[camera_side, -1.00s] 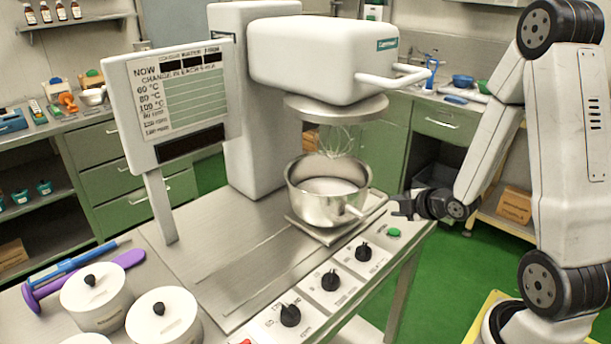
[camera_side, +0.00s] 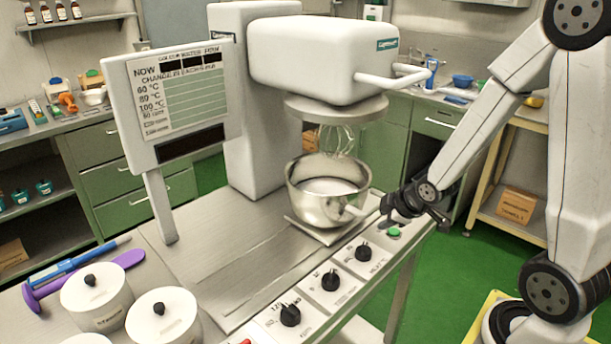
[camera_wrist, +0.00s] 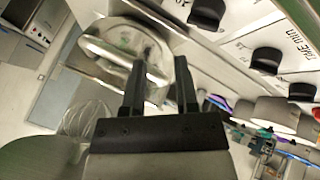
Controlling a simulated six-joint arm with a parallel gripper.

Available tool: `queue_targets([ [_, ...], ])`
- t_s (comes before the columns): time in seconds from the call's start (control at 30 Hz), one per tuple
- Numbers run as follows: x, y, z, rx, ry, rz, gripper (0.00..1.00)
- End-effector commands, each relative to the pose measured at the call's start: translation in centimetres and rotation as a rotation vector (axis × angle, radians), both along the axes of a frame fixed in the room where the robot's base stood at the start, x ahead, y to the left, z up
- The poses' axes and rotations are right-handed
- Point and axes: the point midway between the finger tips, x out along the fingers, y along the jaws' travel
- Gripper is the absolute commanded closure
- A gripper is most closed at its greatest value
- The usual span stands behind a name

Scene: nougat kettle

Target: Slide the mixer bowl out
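The metal mixer bowl (camera_side: 310,202) stands upright on a thin plate on the steel bench, under the mixer head (camera_side: 320,55). The whisk (camera_side: 336,138) hangs over the bowl, which holds pale contents. The bowl's handle (camera_side: 352,211) points right, toward my gripper (camera_side: 385,212), which is just to its right at bench-edge height. In the wrist view, the two dark fingers of my gripper (camera_wrist: 160,75) are apart, with the shiny bowl (camera_wrist: 130,38) beyond them. I cannot tell whether a finger touches the handle; nothing is clamped.
Black knobs (camera_side: 363,253) and a green button (camera_side: 393,232) line the bench's front edge below my gripper. White lidded pots (camera_side: 97,297) stand at the front left. A display panel (camera_side: 175,100) rises left of the mixer. The bench left of the bowl is clear.

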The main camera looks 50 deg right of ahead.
Motion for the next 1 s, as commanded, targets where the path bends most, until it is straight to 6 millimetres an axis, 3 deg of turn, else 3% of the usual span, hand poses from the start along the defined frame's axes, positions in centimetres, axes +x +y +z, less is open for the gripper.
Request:
queue_targets([
  [1.0, -4.6, 11.2, 1.4, 0.381, 0.302, -0.472, 0.62],
])
